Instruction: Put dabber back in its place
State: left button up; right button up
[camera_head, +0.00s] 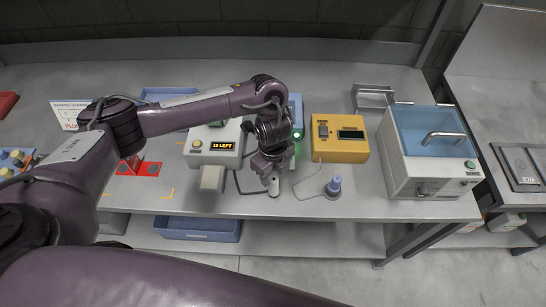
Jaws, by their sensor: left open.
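A small blue upright piece with a round base (333,187) stands near the front edge of the bench. It may be the dabber, but it is too small to be sure. My left gripper (271,182) is open and points down over the bench, to the left of the blue piece and apart from it. A small pale rounded object (273,188) shows right at its fingertips; I cannot tell whether it lies between the fingers or just below them. My right gripper is not in view.
A blue-lidded machine (428,180) stands at the right. Cables lie near the gripper. A blue bin (198,236) sits on the lower shelf.

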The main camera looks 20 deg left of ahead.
pick_arm(q)
notch_tip(320, 180, up, 6)
jog(key=shift+r+p, duration=0.15)
jog(key=shift+p, duration=0.25)
jog(key=shift+s, duration=0.15)
dwell(0.3)
